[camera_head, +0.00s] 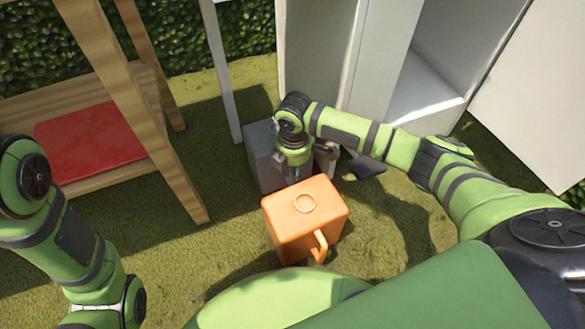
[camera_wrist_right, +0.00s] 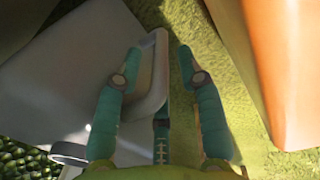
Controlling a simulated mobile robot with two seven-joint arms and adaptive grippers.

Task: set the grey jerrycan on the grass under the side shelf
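The grey jerrycan (camera_head: 262,158) stands on the grass, left of the white cabinet and behind an orange jerrycan. My right gripper (camera_head: 300,172) points down at its right side and partly hides it. In the right wrist view the jerrycan (camera_wrist_right: 75,75) fills the left half, and its handle lies between the two fingers of my open right gripper (camera_wrist_right: 160,52). A gap shows between handle and right finger; contact with the left finger cannot be told. My left arm shows at lower left, its gripper out of view. I cannot tell which structure is the side shelf.
The orange jerrycan (camera_head: 303,215) stands close in front, also at right in the wrist view (camera_wrist_right: 280,70). A wooden shelf unit (camera_head: 165,150) with a red board is at left. The white cabinet (camera_head: 380,50) stands open behind. Grass (camera_head: 190,260) is clear at front left.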

